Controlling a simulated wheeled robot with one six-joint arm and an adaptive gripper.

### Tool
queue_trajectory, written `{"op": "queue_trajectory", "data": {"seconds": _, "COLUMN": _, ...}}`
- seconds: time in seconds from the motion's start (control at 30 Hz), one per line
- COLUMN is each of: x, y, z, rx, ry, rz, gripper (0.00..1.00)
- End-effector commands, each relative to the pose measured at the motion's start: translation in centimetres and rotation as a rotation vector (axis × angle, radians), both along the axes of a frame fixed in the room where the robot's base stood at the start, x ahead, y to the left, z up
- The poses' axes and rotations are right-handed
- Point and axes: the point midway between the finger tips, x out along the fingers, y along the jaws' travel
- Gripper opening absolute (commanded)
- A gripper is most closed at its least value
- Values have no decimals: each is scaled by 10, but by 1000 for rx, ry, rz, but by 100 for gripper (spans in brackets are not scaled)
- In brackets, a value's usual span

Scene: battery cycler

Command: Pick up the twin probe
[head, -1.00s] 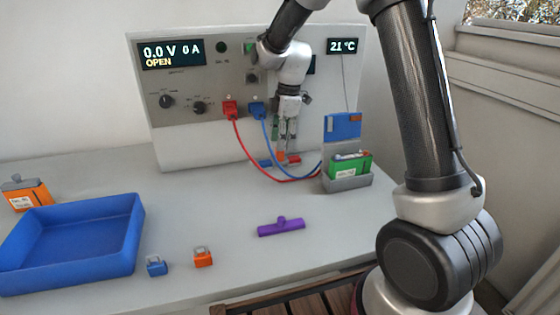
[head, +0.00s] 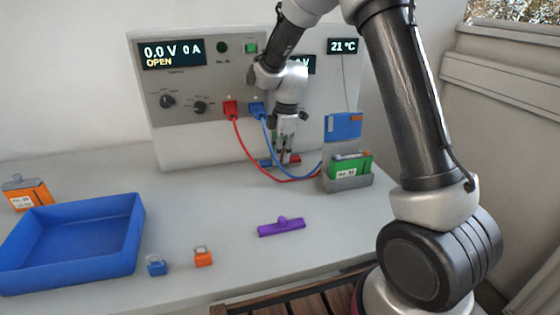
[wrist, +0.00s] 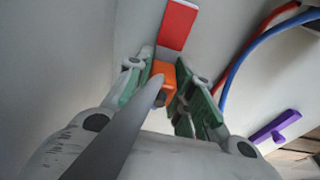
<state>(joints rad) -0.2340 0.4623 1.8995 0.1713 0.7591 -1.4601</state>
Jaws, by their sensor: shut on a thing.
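My gripper (head: 284,157) is low at the foot of the instrument panel, pointing down. In the wrist view its green-sided fingers (wrist: 168,95) are shut on a small orange block (wrist: 166,72), which I take to be the twin probe's grip. The fingers hide most of it, and its tips cannot be made out. A long grey tapering piece crosses in front of the block in the wrist view. A flat red piece (head: 294,159) lies right of the fingers and a blue one (head: 266,163) left. I cannot tell whether the block is clear of the bench.
Red (head: 243,148) and blue (head: 269,140) cables loop from the panel toward a grey holder (head: 347,184) with a green battery (head: 352,166). A purple T-shaped piece (head: 281,228), a blue tray (head: 72,267) and two small blocks lie nearer.

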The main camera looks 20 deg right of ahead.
Motion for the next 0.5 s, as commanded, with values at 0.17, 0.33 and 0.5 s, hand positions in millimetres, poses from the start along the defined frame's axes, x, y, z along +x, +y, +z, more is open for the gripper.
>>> {"op": "queue_trajectory", "data": {"seconds": 0.17, "x": 0, "y": 0, "z": 1, "rx": 0, "ry": -1, "rz": 0, "gripper": 0}}
{"op": "queue_trajectory", "data": {"seconds": 0.33, "x": -4, "y": 0, "z": 8, "rx": 0, "ry": -2, "rz": 1, "gripper": 0}}
{"op": "queue_trajectory", "data": {"seconds": 0.5, "x": -3, "y": 0, "z": 31, "rx": 1, "ry": -5, "rz": 0, "gripper": 0}}
